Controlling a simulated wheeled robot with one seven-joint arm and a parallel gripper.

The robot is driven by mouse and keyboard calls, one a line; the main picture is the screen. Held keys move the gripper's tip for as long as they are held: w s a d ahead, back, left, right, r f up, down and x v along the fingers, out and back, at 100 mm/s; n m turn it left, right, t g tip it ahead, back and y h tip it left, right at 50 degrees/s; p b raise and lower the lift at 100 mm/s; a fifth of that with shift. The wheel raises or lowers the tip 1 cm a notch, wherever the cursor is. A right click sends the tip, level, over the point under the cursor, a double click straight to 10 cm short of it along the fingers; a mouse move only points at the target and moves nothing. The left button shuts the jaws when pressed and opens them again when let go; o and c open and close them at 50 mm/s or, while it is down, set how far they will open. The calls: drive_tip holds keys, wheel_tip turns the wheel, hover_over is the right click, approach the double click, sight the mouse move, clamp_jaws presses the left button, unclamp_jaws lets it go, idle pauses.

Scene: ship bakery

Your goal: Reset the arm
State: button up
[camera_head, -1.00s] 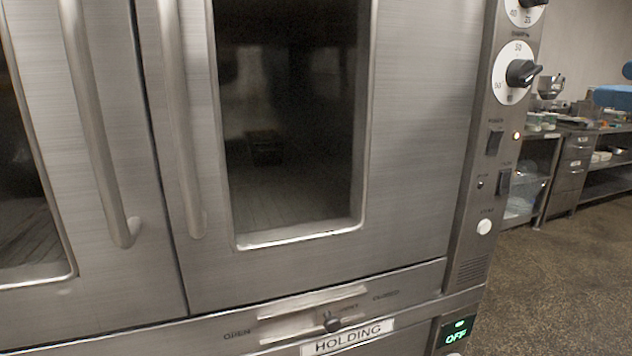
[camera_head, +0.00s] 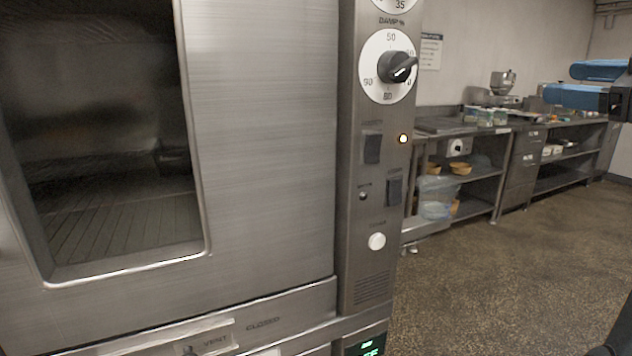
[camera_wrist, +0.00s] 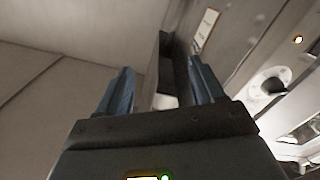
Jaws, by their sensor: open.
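My gripper (camera_head: 560,82) shows at the right edge of the head view as two blue fingers, one above the other. They point left and are apart, with nothing seen between them. In the wrist view my gripper (camera_wrist: 162,80) has its two blue fingers spread on either side of a gap. The gripper is open and empty. In the head view it appears in front of the back wall and benches, clear of the oven. Most of my arm is out of view.
A steel oven (camera_head: 265,130) with a glass door (camera_head: 100,150) fills the left and stands close. Its control panel has a black dial (camera_head: 398,67) and switches. Steel benches (camera_head: 520,150) with bowls and tubs run along the wall. The speckled floor (camera_head: 490,280) is open at right.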

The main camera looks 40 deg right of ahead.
drive_tip(key=w+a+f+m, duration=0.3)
drive_tip(key=w+f, duration=0.1)
drive_tip(key=f, duration=0.4)
drive_tip(key=w+a+f+m, duration=0.2)
drive_tip(key=w+a+f, duration=0.1)
drive_tip(key=w+f, duration=0.3)
drive_tip(key=s+a+f+m+g, duration=0.1)
drive_tip(key=a+f, duration=0.4)
drive_tip(key=f, duration=0.3)
drive_tip(key=a+f+m+g, duration=0.1)
drive_tip(key=a+f+m, duration=0.1)
drive_tip(key=a+f, duration=0.4)
drive_tip(key=s+a+f+n, duration=0.1)
drive_tip(key=s+a+f, duration=0.95)
drive_tip(key=a, duration=0.25)
drive_tip(key=s+a+n+y, duration=0.4)
drive_tip(key=s+a, duration=0.4)
drive_tip(key=s, duration=0.5)
drive_tip(key=shift+s+a+r+g+p, duration=0.15)
drive_tip(key=shift+s+r+g+p, duration=0.15)
